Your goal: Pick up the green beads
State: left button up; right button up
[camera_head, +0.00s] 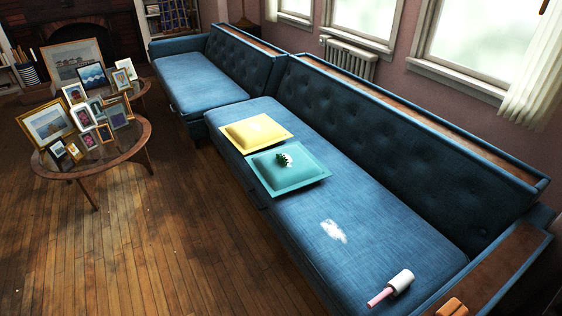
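A small heap of dark green and white (285,160) lies on the middle of a teal square cushion (302,184) on the blue couch. It looks like the green beads, but it is too small to make out single beads.
A yellow cushion (256,132) lies beside the teal one. A white patch (333,231) and a white roller with a pink handle (393,287) are nearer on the couch seat (310,215). A round table (135,149) holds several picture frames. The wooden floor (170,240) is open.

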aim_at(283, 160)
jog(key=z, duration=0.35)
jog(key=i+j+z, duration=0.15)
jog(key=z, duration=0.3)
jog(key=i+j+z, duration=0.1)
jog(key=j+z, duration=0.35)
jog(key=i+j+z, duration=0.1)
jog(key=j+z, duration=0.15)
jog(key=z, duration=0.2)
jog(key=j+z, duration=0.45)
jog(key=l, duration=0.1)
